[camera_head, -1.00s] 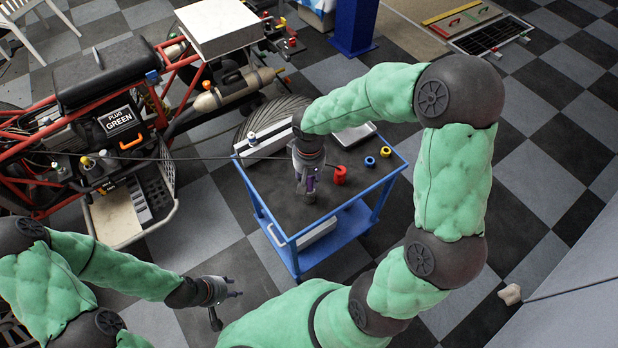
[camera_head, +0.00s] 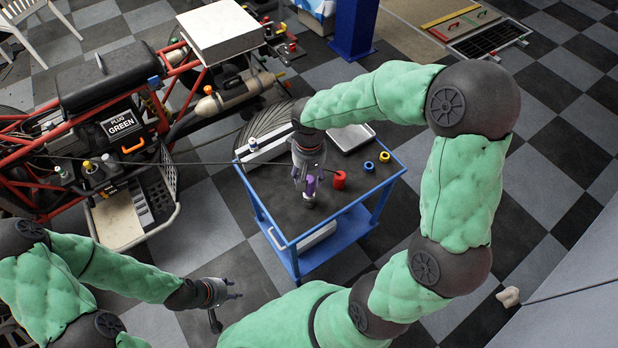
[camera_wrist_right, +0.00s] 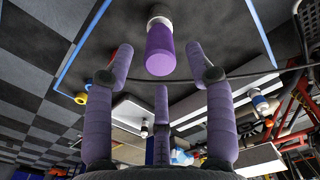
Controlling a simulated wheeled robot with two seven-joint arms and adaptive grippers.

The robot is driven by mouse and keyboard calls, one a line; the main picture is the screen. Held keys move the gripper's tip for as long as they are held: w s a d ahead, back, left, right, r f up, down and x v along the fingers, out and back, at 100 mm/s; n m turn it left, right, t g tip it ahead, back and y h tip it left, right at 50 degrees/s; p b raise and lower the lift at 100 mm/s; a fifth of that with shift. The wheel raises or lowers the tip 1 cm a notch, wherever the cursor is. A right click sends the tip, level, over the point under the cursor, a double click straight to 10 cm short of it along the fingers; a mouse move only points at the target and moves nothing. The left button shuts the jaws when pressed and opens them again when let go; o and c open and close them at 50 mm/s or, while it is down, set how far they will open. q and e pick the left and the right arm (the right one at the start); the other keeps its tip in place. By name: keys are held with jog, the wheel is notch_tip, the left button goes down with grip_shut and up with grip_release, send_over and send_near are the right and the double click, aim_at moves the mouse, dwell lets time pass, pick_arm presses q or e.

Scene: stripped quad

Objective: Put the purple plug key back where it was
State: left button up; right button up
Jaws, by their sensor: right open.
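The purple plug key (camera_head: 310,186) is on the blue cart's dark top, partly hidden by my right gripper (camera_head: 306,180) in the head view. In the right wrist view, the key (camera_wrist_right: 160,50) shows a purple body and a pale part beyond it. It lies between the spread fingertips of my right gripper (camera_wrist_right: 161,72), with visible gaps at both sides. My right gripper is open, close above the cart top. My left gripper (camera_head: 236,291) is empty, its fingers apart, over the floor left of the cart.
The cart (camera_head: 284,243) also carries a red cylinder (camera_head: 339,180), a blue ring (camera_head: 369,166), a yellow ring (camera_head: 385,157), a metal tray (camera_head: 352,138) and a blue-topped key (camera_head: 252,144). A red-framed vehicle with a "PLUG GREEN" screen (camera_head: 120,122) stands to the left.

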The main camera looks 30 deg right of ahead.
notch_tip(320, 180, up, 7)
jog(key=shift+r+p, duration=0.2)
jog(key=shift+p, duration=0.8)
